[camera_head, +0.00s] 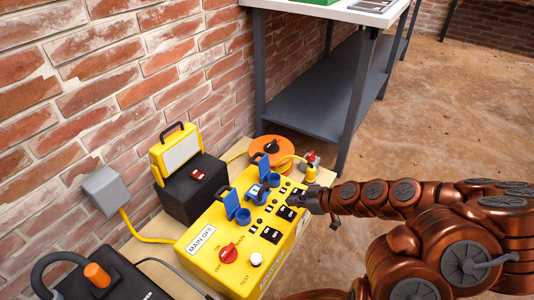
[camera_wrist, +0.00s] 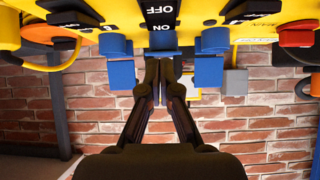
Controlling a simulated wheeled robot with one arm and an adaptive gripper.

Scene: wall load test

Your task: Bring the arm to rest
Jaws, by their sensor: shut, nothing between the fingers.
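My arm reaches in from the right in the head view, over the floor to a yellow control box. My gripper (camera_head: 308,198) is at the box's right edge, close to its black rocker switches. In the wrist view my gripper (camera_wrist: 160,68) is shut and empty, its fingers together just below a black ON/OFF switch (camera_wrist: 160,22). I cannot tell whether the fingertips touch the box. The yellow box (camera_head: 215,262) has blue flip-cover sockets, a red knob (camera_head: 228,253) and a white button (camera_head: 256,259).
A black box with a yellow work lamp (camera_head: 177,152) stands behind, near the brick wall. An orange cable reel (camera_head: 271,150) lies beyond the box. A grey-legged table (camera_head: 345,112) stands at the back. Open floor (camera_head: 440,110) lies to the right.

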